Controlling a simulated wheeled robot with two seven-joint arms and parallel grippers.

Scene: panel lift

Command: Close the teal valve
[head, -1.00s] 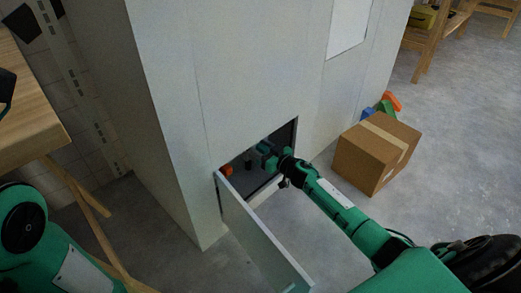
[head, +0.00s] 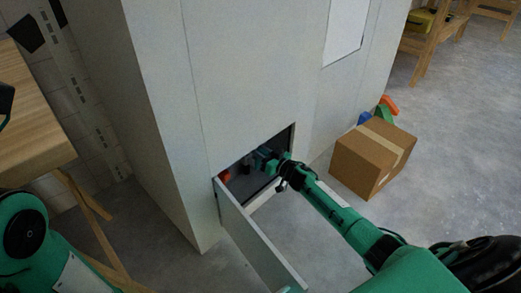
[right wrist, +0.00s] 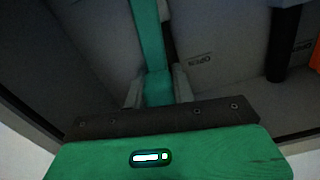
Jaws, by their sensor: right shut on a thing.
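The teal valve (head: 262,153) sits inside the low open compartment of the pale cabinet and is partly hidden by my right gripper. In the right wrist view its teal lever (right wrist: 148,38) runs up from between the fingers. My right gripper (right wrist: 157,88) is shut on this lever, one grey finger on each side. In the head view my right gripper (head: 272,164) reaches into the compartment from the right. My left arm shows at the lower left, but its gripper is not in view.
The open hinged door (head: 258,240) stands out from the compartment's left side. A red-orange part (head: 225,175) and dark fittings are inside, left of the valve. A cardboard box (head: 372,158) stands on the floor at right. A wooden table (head: 35,125) is at left.

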